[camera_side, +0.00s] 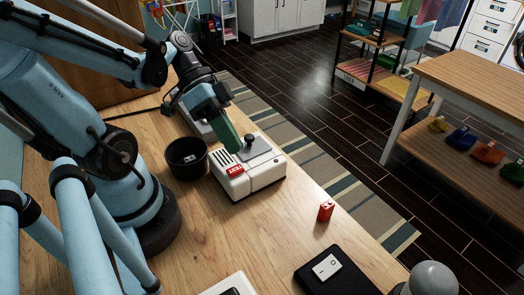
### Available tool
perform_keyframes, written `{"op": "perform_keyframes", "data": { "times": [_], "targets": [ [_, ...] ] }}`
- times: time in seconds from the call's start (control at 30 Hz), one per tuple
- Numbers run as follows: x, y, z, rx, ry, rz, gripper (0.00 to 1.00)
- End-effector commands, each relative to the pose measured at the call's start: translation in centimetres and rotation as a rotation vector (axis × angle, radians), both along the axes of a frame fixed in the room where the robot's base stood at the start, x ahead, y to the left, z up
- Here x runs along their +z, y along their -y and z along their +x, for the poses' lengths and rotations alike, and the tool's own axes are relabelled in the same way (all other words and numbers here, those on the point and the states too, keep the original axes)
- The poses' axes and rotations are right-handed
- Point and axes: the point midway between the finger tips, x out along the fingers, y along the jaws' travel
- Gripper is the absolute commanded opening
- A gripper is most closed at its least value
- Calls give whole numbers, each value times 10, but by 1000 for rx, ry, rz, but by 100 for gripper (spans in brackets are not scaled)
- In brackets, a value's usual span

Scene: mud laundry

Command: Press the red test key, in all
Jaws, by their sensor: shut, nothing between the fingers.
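A white box-shaped device (262,180) stands on the wooden table. On its near left top edge is a red patch with pale marks (234,170), which may be the red test key; its lettering is too small to read. A dark round knob (249,139) stands on the grey top plate of the device. My gripper (234,148) is shut and empty, its green fingers pointing down over the far left part of the device, behind the red patch. I cannot tell whether the fingertips touch the device. They hide part of its top.
A black cup (187,158) stands close to the device's left. A small red object (325,211) stands to the right near the table edge. A black plate with a white switch (327,266) and a grey dome (433,278) are at the front. The wood between is clear.

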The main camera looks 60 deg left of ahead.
Motion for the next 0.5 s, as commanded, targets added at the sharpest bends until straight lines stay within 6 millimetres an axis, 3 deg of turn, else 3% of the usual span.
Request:
{"op": "perform_keyframes", "data": {
  "times": [0.2, 0.5],
  "targets": [
    [17, 0, 0, 0, 0, 0, 0],
    [20, 0, 0, 0, 0, 0, 0]
  ]
}}
